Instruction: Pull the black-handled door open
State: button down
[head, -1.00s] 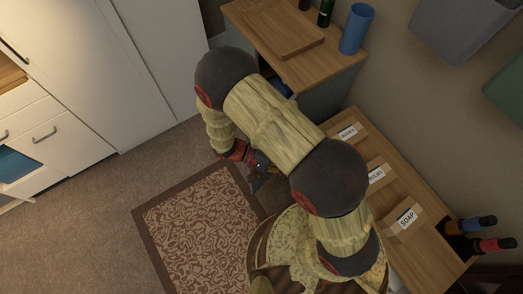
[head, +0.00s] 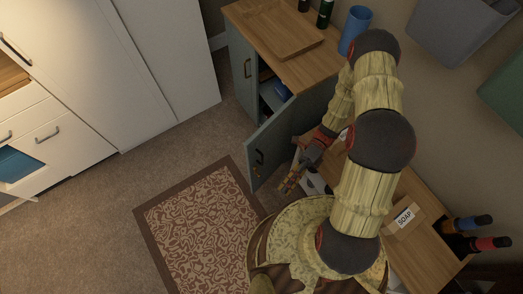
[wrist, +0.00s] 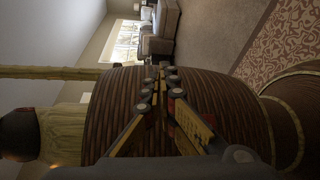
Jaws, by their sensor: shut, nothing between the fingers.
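The black-handled door (head: 275,142) is a blue-grey cabinet door. In the head view it stands swung out from the cabinet front, with an open gap into the cabinet behind it. Its dark handle (head: 259,157) is on the face turned to the left. My gripper (head: 287,187) is to the right of the door's free edge, on the inner side, apart from the handle. In the wrist view my gripper's fingers (wrist: 162,74) are together with nothing between them. The wrist view shows my own body behind them and no door.
The cabinet's other door (head: 241,72) is closed. A blue item (head: 282,91) lies inside the cabinet. A tray (head: 281,32) and blue cup (head: 355,28) stand on top. A lower wooden surface with a SOAP label (head: 404,217) is at right. A patterned rug (head: 205,230) lies on open floor.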

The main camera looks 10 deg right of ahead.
jog(key=w+d+f+m+t+y, duration=0.1)
jog(key=w+d+m+t+y, duration=0.45)
jog(key=w+m+t, duration=0.65)
jog(key=w+a+t+b, duration=0.1)
jog(key=w+a+b, duration=0.2)
jog(key=a, duration=0.9)
jog(key=shift+f+n, duration=0.2)
jog(key=shift+n, duration=0.1)
